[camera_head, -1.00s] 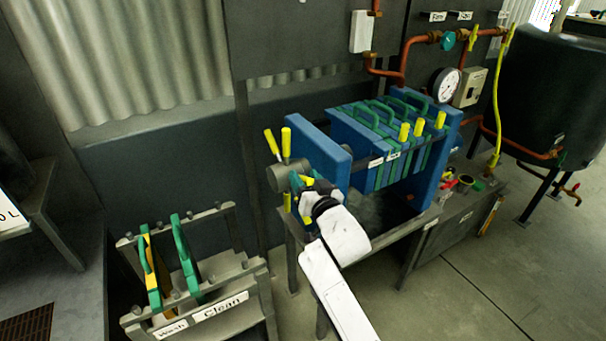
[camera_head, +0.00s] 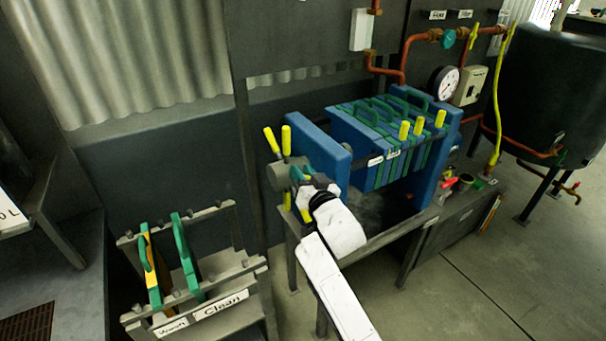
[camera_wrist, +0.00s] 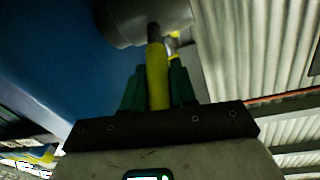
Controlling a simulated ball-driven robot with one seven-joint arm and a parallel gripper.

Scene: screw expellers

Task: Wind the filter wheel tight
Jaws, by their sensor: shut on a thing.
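The filter wheel (camera_head: 278,178) is a grey hub with yellow-handled spokes at the left end of the blue filter press (camera_head: 322,150). Its hub (camera_wrist: 140,18) also shows at the top of the wrist view. My gripper (camera_head: 303,178) is at the wheel's right side, its tips partly hidden by my wrist. In the wrist view my gripper (camera_wrist: 158,88) has its green fingers shut around one yellow spoke handle (camera_wrist: 157,70), which runs up to the hub. Several green-handled plates (camera_head: 385,125) stand together in the press, apart from its left blue end plate.
A rack (camera_head: 240,280) labelled Wash and Clean holds a yellow-green plate and a green plate at lower left. A gauge (camera_head: 444,82), copper pipes and a dark tank (camera_head: 550,95) stand at the right. Open floor (camera_head: 480,270) lies at lower right.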

